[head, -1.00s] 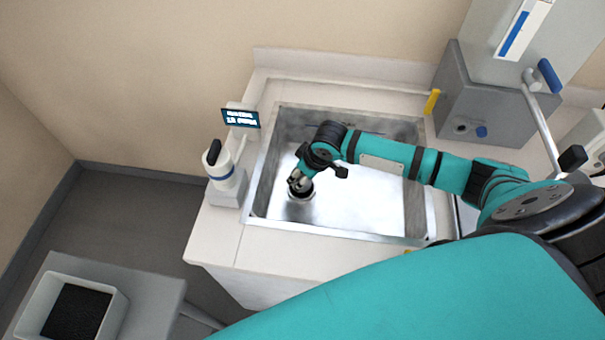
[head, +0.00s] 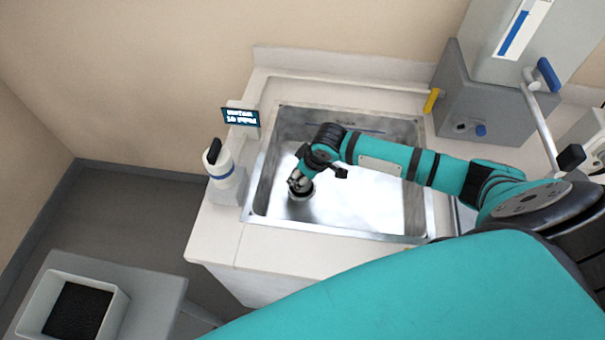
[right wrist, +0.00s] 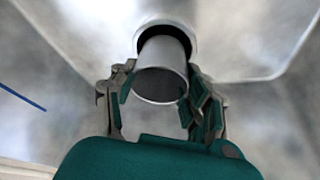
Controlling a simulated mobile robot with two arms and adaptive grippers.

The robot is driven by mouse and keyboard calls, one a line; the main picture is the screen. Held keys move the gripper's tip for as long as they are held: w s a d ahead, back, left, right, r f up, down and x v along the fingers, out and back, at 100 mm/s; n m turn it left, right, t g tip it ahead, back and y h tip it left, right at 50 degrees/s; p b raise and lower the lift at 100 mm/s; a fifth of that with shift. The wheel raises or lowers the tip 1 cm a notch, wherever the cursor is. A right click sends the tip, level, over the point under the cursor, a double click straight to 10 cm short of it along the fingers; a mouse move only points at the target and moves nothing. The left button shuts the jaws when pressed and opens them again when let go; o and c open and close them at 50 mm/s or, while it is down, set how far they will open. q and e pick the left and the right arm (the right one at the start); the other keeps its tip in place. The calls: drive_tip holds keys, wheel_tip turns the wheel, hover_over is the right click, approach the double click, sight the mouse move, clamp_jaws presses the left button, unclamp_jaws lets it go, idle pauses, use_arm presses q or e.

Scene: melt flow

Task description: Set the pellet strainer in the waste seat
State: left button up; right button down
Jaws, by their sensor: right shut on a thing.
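The pellet strainer (right wrist: 161,70) is a grey metal cylinder between the fingers of my right gripper (right wrist: 161,82) in the right wrist view. The right gripper is shut on it. The waste seat (right wrist: 165,18) is a pale ring around a dark round opening in the sink floor. The strainer's far end overlaps that opening; I cannot tell how far it is inside. In the head view the right gripper (head: 299,184) points down low in the sink, left of its middle, and hides most of the strainer and seat. My left gripper is not in view.
The steel sink (head: 419,190) has raised walls around the arm. A white and blue device (head: 222,165) and a small display (head: 240,117) stand left of it. A grey machine (head: 470,95) stands at the back right. A tray (head: 118,305) sits at lower left.

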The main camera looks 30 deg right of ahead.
drive_tip(key=shift+f+b, duration=0.4)
drive_tip(key=shift+f, duration=0.4)
drive_tip(key=c, duration=0.5)
unclamp_jaws()
drive_tip(key=shift+c, duration=0.2)
drive_tip(key=shift+r, duration=0.1)
drive_tip(key=v, duration=1.1)
drive_tip(key=shift+s+r, duration=0.15)
drive_tip(key=shift+r, duration=0.2)
